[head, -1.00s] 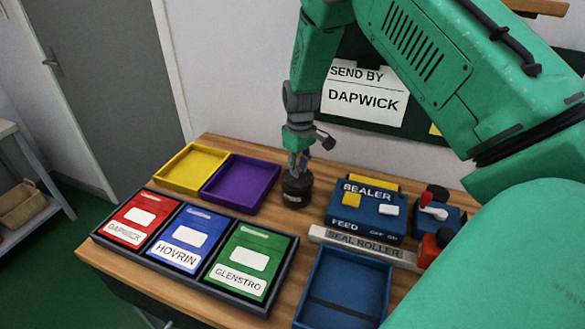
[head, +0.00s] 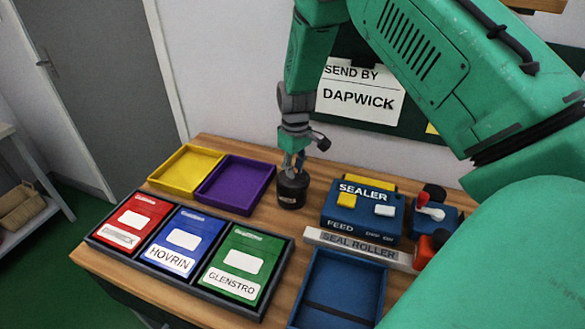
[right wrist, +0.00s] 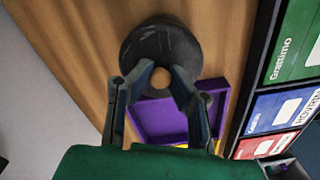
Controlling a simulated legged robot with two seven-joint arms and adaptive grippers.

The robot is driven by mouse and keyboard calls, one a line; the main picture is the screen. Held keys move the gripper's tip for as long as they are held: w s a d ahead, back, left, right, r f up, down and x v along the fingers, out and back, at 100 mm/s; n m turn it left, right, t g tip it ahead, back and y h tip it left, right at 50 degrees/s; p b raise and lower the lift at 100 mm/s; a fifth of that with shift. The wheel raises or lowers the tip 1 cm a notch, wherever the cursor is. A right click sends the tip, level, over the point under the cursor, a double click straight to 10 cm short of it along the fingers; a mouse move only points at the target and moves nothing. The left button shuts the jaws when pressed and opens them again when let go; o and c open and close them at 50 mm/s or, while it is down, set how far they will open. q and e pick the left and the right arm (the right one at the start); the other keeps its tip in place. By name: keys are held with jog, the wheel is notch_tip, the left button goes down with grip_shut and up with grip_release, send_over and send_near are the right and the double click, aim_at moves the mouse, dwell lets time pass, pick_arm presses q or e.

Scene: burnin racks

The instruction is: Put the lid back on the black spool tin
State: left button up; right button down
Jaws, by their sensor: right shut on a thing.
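The black spool tin (head: 291,193) stands upright on the wooden table, right of the purple tray. My right gripper (head: 294,167) points down from above and is at the tin's top. In the right wrist view the dark round lid (right wrist: 158,45) shows from above with a tan knob (right wrist: 161,77) at its middle. My right gripper's fingers (right wrist: 162,80) are shut on the knob. The lid lies over the tin; I cannot tell whether it is fully seated. The tin's body is hidden below the lid in that view. My left gripper is not in view.
A yellow tray (head: 186,168) and a purple tray (head: 236,184) lie left of the tin. A blue sealer (head: 362,212) stands close on its right. Red, blue and green packets lie in a dark rack (head: 185,282) in front, beside a blue tray (head: 339,290).

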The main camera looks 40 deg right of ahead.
jog(key=shift+a+r, duration=0.1)
jog(key=shift+a, duration=0.2)
jog(key=shift+a+r+p, duration=0.15)
jog(key=shift+a+r, duration=0.05)
jog(key=shift+a, duration=0.3)
jog(key=shift+a+r+p, duration=0.15)
jog(key=shift+a, duration=0.35)
jog(key=shift+d+f, duration=0.25)
jog(key=shift+d, duration=0.45)
jog(key=shift+a, duration=0.2)
jog(key=shift+a+r, duration=0.1)
jog(key=shift+a, duration=0.15)
jog(key=shift+d+f, duration=0.3)
jog(key=shift+d, duration=0.3)
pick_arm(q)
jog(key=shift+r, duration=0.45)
